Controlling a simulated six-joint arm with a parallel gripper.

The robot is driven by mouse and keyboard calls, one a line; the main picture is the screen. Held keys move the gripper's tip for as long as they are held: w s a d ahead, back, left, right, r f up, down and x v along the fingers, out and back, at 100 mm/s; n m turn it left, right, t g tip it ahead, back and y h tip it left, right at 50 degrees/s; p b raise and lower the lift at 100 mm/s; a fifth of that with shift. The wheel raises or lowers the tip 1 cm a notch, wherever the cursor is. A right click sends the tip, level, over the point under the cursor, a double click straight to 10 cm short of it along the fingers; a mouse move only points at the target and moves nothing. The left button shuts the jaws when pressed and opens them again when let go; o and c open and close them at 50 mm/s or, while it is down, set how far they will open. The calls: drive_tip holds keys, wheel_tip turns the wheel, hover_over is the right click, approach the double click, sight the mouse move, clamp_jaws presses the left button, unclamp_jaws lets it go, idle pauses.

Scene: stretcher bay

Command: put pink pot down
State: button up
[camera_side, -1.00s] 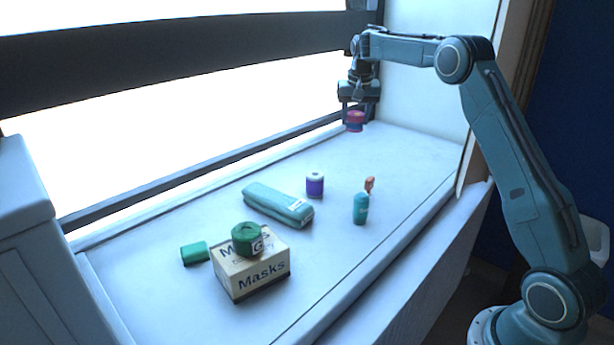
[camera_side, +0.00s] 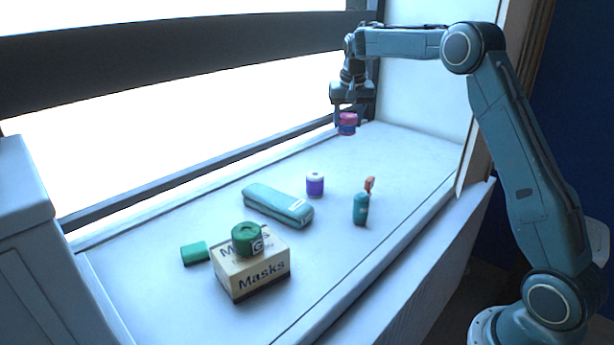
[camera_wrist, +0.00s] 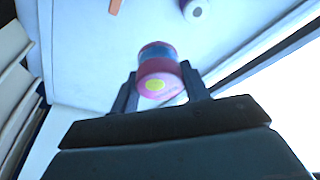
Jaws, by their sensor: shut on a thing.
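The pink pot (camera_side: 347,118) has a pink lid and a blue band. It is held in my gripper (camera_side: 346,114) above the far end of the white surface (camera_side: 410,150), near the window. In the wrist view the pot (camera_wrist: 160,78) sits between the two dark fingers of my gripper (camera_wrist: 158,86), its pink end with a yellow dot facing the camera. The gripper is shut on it. The pot looks clear of the surface, but the exact gap is hard to tell.
A purple-and-white pot (camera_side: 315,186), a teal bottle (camera_side: 360,209) with an orange item (camera_side: 369,184) behind it, and a teal case (camera_side: 278,205) stand nearer. A green roll (camera_side: 247,238) sits on a masks box (camera_side: 252,272), beside a green block (camera_side: 194,253). The far end is clear.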

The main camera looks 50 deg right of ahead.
drive_tip(key=s+a+n, duration=0.1)
drive_tip(key=s+a, duration=0.4)
drive_tip(key=a, duration=0.4)
drive_tip(key=s+a+n, duration=0.2)
drive_tip(key=s+a, duration=0.4)
drive_tip(key=a, duration=0.4)
drive_tip(key=shift+s+a+f+t+y, duration=0.15)
drive_tip(key=shift+a+t+y, duration=0.15)
drive_tip(key=shift+y, duration=0.1)
drive_tip(key=shift+f, duration=0.1)
wheel_tip(320, 180, down, 20)
drive_tip(key=shift+r, duration=0.1)
drive_tip(key=o, duration=1)
